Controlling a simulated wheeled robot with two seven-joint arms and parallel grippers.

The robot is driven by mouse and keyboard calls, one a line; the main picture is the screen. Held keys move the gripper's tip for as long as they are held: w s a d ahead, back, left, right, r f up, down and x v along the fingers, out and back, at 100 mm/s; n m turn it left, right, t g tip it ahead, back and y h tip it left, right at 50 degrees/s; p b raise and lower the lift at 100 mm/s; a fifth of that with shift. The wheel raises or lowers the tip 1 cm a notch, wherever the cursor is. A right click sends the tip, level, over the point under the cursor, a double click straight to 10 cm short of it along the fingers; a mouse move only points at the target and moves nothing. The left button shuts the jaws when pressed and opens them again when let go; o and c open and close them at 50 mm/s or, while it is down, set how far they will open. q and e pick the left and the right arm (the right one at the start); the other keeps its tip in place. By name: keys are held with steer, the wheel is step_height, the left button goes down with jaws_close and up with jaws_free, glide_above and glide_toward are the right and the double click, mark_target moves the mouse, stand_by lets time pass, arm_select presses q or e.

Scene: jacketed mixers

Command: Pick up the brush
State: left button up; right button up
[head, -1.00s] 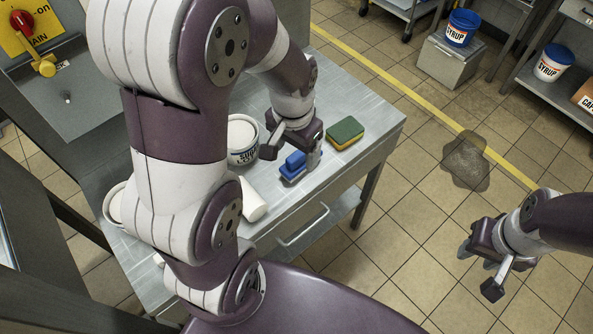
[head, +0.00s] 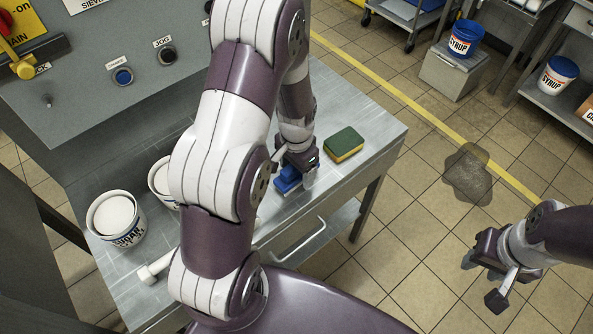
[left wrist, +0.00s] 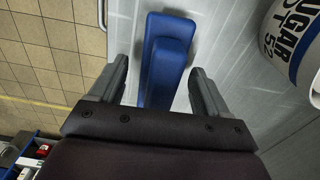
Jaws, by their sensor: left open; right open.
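The brush (head: 286,181) is a blue block with a raised grip, lying on the steel table (head: 372,131). In the left wrist view the blue brush (left wrist: 168,58) lies lengthwise, its near part between the two fingers. My left gripper (left wrist: 158,85) is open around it, with gaps on both sides. In the head view my left gripper (head: 302,170) is over the brush and hides part of it. My right gripper (head: 482,281) is open and empty over the floor at the right.
A green and yellow sponge (head: 344,144) lies right of the brush. A sugar tub (head: 115,222) and another white tub (head: 160,178) stand at the table's left. A white cylindrical item (head: 157,268) lies near the front edge. A dark puddle (head: 467,175) is on the floor.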

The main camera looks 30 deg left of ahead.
arm_select(q)
steer(key=shift+w, duration=0.1)
steer(key=c, duration=1.2)
steer(key=shift+r, duration=0.1)
steer(key=shift+r, duration=0.3)
steer(key=r, duration=0.3)
steer(key=shift+d+r+b, duration=0.3)
steer(key=shift+d+r, duration=0.05)
steer(key=shift+d, duration=0.05)
steer(key=s+d+r, duration=0.4)
steer(key=d+r, duration=0.2)
steer(key=d, duration=0.4)
steer(key=shift+s+r+b, duration=0.3)
steer(key=shift+b, duration=0.15)
steer(key=shift+o, duration=1)
